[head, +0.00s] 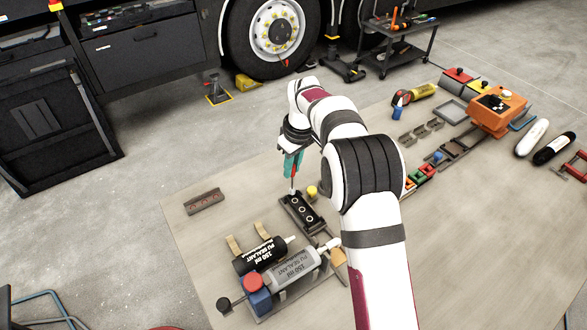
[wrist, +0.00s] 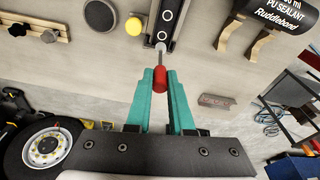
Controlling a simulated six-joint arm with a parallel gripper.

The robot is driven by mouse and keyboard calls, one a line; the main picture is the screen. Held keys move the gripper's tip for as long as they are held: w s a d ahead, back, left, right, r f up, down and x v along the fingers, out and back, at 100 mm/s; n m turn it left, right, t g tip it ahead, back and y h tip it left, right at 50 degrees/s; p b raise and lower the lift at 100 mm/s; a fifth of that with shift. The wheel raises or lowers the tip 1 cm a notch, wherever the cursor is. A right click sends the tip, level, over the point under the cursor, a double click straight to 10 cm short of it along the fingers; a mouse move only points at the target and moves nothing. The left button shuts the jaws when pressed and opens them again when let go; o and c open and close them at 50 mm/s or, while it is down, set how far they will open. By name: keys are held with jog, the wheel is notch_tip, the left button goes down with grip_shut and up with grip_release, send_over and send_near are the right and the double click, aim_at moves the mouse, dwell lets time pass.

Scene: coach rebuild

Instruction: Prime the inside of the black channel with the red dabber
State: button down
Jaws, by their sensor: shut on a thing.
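My gripper (head: 291,166) has teal fingers and points down at the near middle of the table. In the wrist view my gripper (wrist: 165,82) is shut on the red dabber (wrist: 160,77), whose pale tip reaches out beyond the fingers. The black channel (head: 313,225) lies on the table just below the dabber, with several pale rings along its inside. In the wrist view the tip is at the near end of the channel (wrist: 177,36); I cannot tell whether it touches the inside. In the head view the fingers hide most of the dabber.
A yellow knob (head: 312,191) stands close beside the channel. A black sealant cartridge (head: 258,257) and a grey one (head: 292,268) lie in front. A bar with red marks (head: 204,201) lies left. An orange device (head: 497,113) stands far right. Bare table lies between bar and channel.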

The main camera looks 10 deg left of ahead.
jog(key=shift+r, duration=2.95)
jog(key=s+d+f, duration=0.4)
jog(key=s+d, duration=0.2)
jog(key=shift+s+d+f, duration=0.25)
jog(key=shift+d, duration=0.1)
